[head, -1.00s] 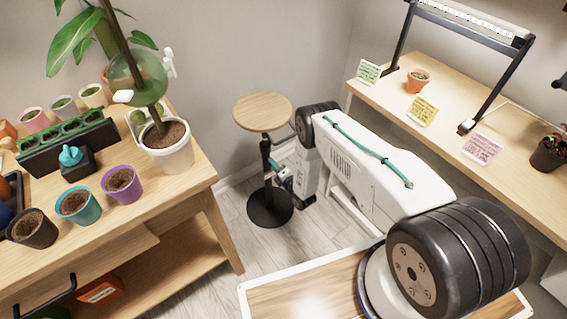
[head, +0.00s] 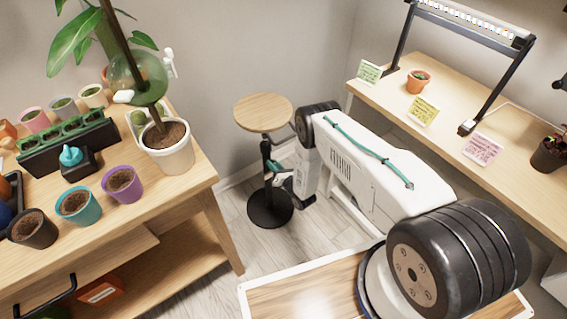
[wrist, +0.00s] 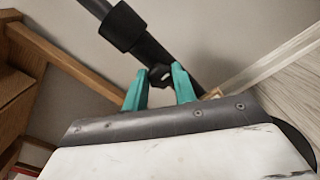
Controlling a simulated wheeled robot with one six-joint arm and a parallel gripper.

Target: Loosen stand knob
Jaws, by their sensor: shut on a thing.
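The plant stand has a round wooden top (head: 263,113), a black post and a round black base (head: 270,208) on the floor. It stands upright between the two tables. In the wrist view its dark post and thicker collar (wrist: 122,27) run diagonally behind my fingers. In the head view my gripper (head: 275,166) is at the post below the top, and the knob is too small to make out there.
A wooden table (head: 190,190) with several pots stands at the left, close to the stand. A wooden bench (head: 385,95) with a lamp frame and cards runs along the right. Bare floor (head: 228,207) surrounds the stand's base.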

